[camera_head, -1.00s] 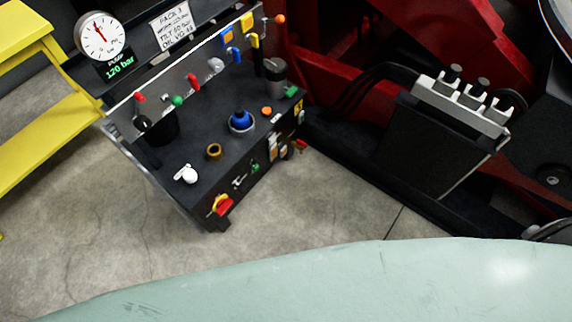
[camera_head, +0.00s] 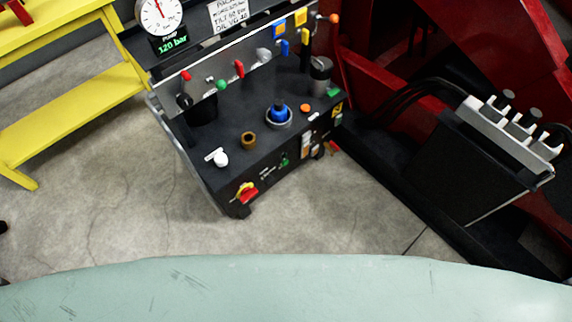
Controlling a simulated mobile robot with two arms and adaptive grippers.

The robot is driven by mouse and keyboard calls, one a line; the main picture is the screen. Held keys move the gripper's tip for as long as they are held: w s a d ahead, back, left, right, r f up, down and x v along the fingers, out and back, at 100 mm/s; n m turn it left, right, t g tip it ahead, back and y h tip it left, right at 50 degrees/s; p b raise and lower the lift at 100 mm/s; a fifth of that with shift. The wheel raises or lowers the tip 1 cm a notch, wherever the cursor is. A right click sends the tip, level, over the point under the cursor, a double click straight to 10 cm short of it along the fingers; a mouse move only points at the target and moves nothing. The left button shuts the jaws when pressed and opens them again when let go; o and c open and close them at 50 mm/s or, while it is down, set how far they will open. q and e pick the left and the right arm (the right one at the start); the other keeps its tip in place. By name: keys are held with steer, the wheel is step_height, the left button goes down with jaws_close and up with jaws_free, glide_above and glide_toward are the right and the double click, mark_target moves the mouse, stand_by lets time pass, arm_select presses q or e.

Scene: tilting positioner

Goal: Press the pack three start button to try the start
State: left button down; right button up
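The black power pack (camera_head: 181,148) stands on the floor at upper middle in the head view. A sign on it (camera_head: 229,14) reads PACK 3 in the earlier frame; its top is cut off now. A small green control (camera_head: 285,162) sits on the front face, between a red and yellow rotary switch (camera_head: 246,192) and pale switches (camera_head: 307,148). I cannot read its label, so I cannot tell if it is the start button. The gauge (camera_head: 158,15) has a display reading 120 bar (camera_head: 172,43). Neither gripper is in view.
The pack's top carries a blue knob (camera_head: 278,113), a brass fitting (camera_head: 249,140) and several coloured levers. A yellow stand (camera_head: 75,104) is at left. A red frame (camera_head: 455,45) and a black valve block (camera_head: 450,165) are at right. Concrete floor (camera_head: 140,215) is clear before the pack.

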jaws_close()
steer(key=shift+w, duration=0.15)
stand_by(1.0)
